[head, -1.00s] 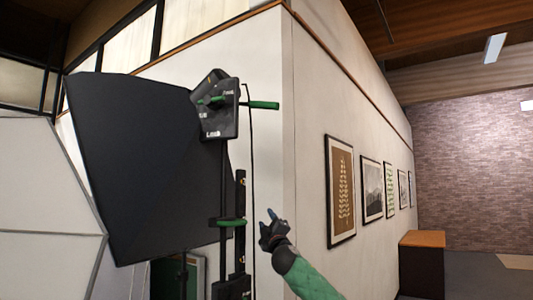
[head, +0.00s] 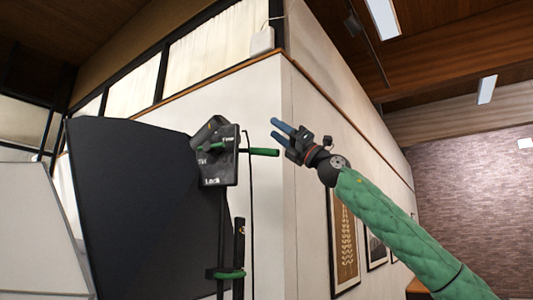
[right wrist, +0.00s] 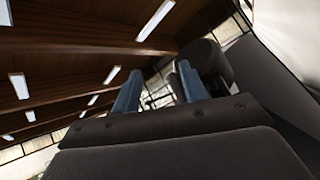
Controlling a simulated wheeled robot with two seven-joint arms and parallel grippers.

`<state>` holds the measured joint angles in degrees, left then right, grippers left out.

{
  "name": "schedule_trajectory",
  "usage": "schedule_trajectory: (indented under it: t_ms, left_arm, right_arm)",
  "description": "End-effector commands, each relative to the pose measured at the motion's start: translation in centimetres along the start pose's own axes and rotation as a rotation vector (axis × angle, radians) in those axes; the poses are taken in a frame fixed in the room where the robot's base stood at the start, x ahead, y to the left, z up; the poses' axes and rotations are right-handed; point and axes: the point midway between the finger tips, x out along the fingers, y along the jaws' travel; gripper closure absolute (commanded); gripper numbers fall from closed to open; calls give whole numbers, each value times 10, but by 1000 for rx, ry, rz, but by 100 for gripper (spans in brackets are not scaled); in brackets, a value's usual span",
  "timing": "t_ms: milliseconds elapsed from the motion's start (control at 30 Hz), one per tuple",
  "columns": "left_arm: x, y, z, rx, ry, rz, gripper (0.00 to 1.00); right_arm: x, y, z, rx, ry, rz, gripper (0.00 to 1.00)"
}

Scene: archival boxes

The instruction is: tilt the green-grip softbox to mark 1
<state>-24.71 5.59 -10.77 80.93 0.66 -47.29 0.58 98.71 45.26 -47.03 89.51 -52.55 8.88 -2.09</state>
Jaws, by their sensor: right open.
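The softbox (head: 145,215) is a large black panel on a stand at the left in the head view. At its top right is a black tilt head (head: 219,170) with white lettering, of which "Lock" is readable. A green grip (head: 262,152) sticks out to the right from this head. My right gripper (head: 280,128) is open and empty, its blue fingers pointing up and left. In the picture it is just above and right of the grip's end, apart from it. The blue fingers (right wrist: 157,85) also show in the right wrist view, with nothing between them. My left gripper is not in view.
A lower green handle (head: 229,274) sits on the stand's black pole. A second, white softbox (head: 40,225) is at the far left. A white wall corner stands behind the stand, with framed pictures (head: 344,240) on its right face.

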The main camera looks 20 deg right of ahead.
Motion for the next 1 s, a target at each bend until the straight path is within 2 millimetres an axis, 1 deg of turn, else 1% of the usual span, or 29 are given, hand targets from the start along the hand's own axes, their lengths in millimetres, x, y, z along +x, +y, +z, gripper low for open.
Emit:
schedule_trajectory:
  t_ms: [33, 100, 200, 267, 400, 500, 600, 700, 800, 900, 1000]
  left_arm:
    - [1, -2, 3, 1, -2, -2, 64]
    - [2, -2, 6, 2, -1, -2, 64]
    - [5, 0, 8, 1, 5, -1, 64]
    - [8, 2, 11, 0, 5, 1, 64]
    - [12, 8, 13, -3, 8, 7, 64]
    - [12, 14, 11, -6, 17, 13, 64]
    - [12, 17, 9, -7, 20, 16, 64]
    - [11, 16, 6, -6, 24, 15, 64]
    - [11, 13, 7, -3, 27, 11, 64]
    - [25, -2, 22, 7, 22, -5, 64]
    - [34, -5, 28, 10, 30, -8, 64]
  right_arm:
    - [0, 14, 3, -78, 64, -3, 57]
    - [-2, 26, 2, -192, 168, -20, 57]
    - [-11, 35, 1, -354, 322, -69, 57]
    - [-20, 32, -2, -436, 412, -109, 57]
    - [-41, 14, -10, -560, 578, -200, 57]
    - [-52, 3, -14, -606, 649, -246, 57]
    - [-58, -3, -14, -629, 687, -271, 57]
    - [-58, -5, -16, -636, 702, -280, 57]
    - [-54, -8, -18, -636, 704, -280, 57]
    - [-46, -11, -22, -635, 702, -279, 57]
    - [-38, -16, -28, -635, 703, -279, 57]
